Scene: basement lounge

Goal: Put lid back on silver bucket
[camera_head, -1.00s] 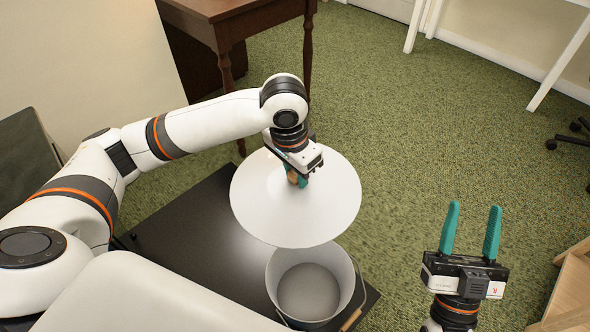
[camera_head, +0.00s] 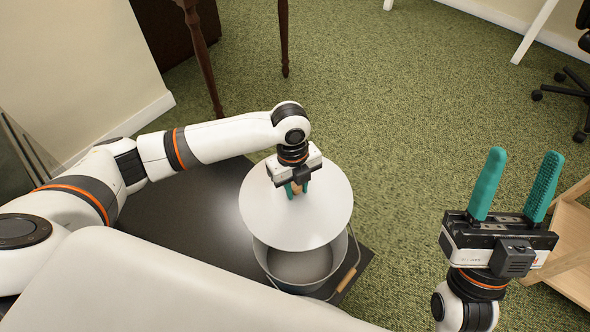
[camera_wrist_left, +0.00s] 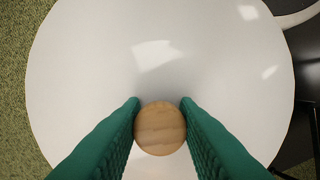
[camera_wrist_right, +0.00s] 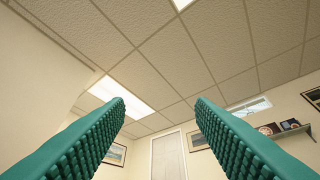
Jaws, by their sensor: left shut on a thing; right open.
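The round white lid (camera_head: 318,222) is held by my left gripper (camera_head: 296,187), which is shut on its wooden knob. The knob (camera_wrist_left: 160,128) shows between the green fingers in the left wrist view. The silver bucket (camera_head: 318,287) stands on a dark low table, its wire handle with a wooden grip (camera_head: 346,279) hanging at the right. The lid is above the bucket and offset towards the back, covering the far part of its opening in the head view; the near part shows. The height gap is hard to tell. My right gripper (camera_head: 512,187) is open, empty and pointing up.
The dark table (camera_head: 200,215) has bare surface left of the bucket. A light wooden shelf unit (camera_head: 570,250) stands at the right, close to my right arm. A brown wooden table leg (camera_head: 200,60) stands at the back. Green carpet lies open between.

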